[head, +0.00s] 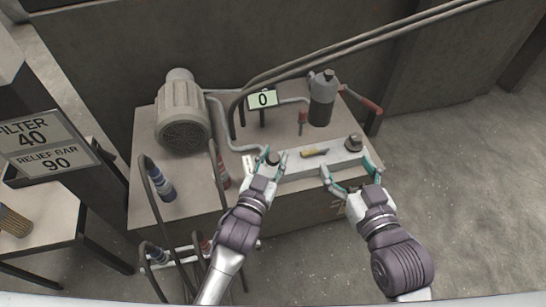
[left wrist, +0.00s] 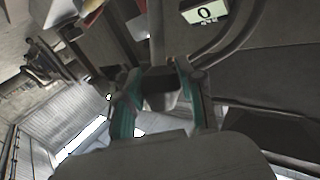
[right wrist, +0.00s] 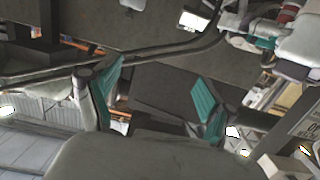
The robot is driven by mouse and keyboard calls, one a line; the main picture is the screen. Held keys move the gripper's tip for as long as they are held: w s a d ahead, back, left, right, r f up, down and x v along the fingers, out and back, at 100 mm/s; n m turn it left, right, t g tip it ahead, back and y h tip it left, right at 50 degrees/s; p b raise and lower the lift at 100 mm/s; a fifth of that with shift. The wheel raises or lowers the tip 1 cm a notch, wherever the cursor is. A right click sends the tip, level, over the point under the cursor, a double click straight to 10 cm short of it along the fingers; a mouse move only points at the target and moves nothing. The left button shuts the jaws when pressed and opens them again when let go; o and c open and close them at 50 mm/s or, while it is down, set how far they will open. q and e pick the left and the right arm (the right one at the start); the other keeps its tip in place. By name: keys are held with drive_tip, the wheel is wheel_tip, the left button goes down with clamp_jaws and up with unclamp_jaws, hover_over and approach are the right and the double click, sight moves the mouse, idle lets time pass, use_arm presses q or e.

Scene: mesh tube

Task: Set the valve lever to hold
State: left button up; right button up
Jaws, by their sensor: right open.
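A pale valve block (head: 296,166) lies along the front of the bench top. A dark knob (head: 272,157) is at the block's left end. My left gripper (head: 269,164) has its fingers around this knob. In the left wrist view a dark block-like end (left wrist: 160,88) sits between the two teal fingers, seemingly touching both. My right gripper (head: 350,178) is open and empty, at the front of the block's right end. Its spread fingers show in the right wrist view (right wrist: 155,98).
A grey motor (head: 183,115) stands at the back left, a dark cylinder (head: 322,98) at the back right. A gauge (head: 263,98) reads 0. A red-handled lever (head: 362,100) sticks out right. Hoses cross the left side. A sign (head: 46,144) reads "FILTER 40, RELIEF BAR 90".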

use_arm(q)
clamp_jaws()
use_arm(e)
drive_tip(key=shift+f, duration=0.1)
